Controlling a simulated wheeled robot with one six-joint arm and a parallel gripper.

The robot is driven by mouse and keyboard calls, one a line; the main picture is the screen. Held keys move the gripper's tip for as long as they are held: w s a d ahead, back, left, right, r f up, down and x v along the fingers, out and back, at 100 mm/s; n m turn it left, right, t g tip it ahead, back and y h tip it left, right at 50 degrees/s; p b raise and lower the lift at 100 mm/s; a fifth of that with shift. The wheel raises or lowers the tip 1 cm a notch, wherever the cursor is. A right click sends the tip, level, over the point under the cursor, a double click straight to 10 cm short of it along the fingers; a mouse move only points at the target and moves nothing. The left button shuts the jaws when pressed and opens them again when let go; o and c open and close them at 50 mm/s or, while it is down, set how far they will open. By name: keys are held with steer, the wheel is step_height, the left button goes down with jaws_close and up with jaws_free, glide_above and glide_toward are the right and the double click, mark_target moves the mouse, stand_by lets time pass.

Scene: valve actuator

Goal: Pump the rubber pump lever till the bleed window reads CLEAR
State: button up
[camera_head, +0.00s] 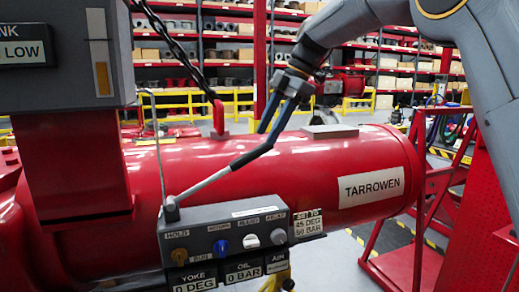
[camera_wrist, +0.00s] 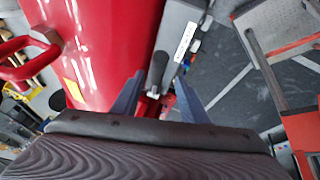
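The pump lever (camera_head: 208,186) is a thin grey rod that rises to the right from the top left of the grey control box (camera_head: 200,222). Its black rubber grip (camera_head: 250,156) points up to the right. My gripper (camera_head: 267,137) reaches down from above, with its blue fingertips at the upper end of the grip. In the wrist view my gripper (camera_wrist: 160,88) is open, and the dark grip (camera_wrist: 157,69) shows between the two fingers with gaps on both sides. A white strip (camera_head: 258,211) on the box is too small to read, and I cannot make out a bleed window reading.
The box has yellow, blue, white and grey knobs; its displays read YOKE 0 DEG (camera_head: 195,284) and OIL 0 BAR (camera_head: 244,272). A tag (camera_head: 308,223) reads 45 DEG, 50 BAR. The red cylinder (camera_head: 300,165) lies behind. A tank gauge (camera_head: 100,78) stands left, by a LOW sign.

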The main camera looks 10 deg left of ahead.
mark_target(259, 147)
steer(key=shift+w+f, duration=0.1)
steer(key=shift+w, duration=0.05)
steer(key=p+x, duration=0.1)
steer(key=x, duration=0.5)
steer(key=shift+a+f+p, duration=0.2)
steer(key=shift+a+p, duration=0.1)
steer(key=shift+a+f, duration=0.1)
steer(key=shift+f, duration=0.35)
jaws_close()
